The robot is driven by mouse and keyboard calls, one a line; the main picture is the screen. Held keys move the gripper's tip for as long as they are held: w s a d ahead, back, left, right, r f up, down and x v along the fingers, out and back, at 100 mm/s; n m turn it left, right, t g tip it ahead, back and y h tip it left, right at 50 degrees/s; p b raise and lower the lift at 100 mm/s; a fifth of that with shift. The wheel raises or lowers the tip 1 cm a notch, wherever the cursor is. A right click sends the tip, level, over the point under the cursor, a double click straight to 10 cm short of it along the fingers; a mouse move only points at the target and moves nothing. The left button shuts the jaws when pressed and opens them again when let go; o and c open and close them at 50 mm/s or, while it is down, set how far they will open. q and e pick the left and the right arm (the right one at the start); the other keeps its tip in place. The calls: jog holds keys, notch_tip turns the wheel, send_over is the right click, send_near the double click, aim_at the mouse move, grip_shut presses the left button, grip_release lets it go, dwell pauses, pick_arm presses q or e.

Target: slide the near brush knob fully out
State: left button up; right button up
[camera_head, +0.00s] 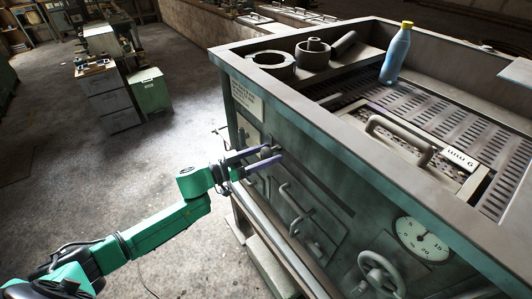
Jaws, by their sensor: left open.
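A large green-grey machine cabinet (330,200) stands at the right, with its front side facing my left arm. A small dark knob (277,149) sticks out of its front face near the left end. The knob's base is partly hidden by the fingers. I cannot tell for sure that this is the near brush knob. My right gripper is not in view.
The cabinet's front also carries bar handles (290,196), a handwheel (382,273) and a dial (422,239). On its top are a blue bottle (396,54), round metal parts (273,63) and a handled plate (400,138).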

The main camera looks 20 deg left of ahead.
pick_arm(q)
jog(key=shift+a, duration=0.1)
grip_shut()
dwell(1.3)
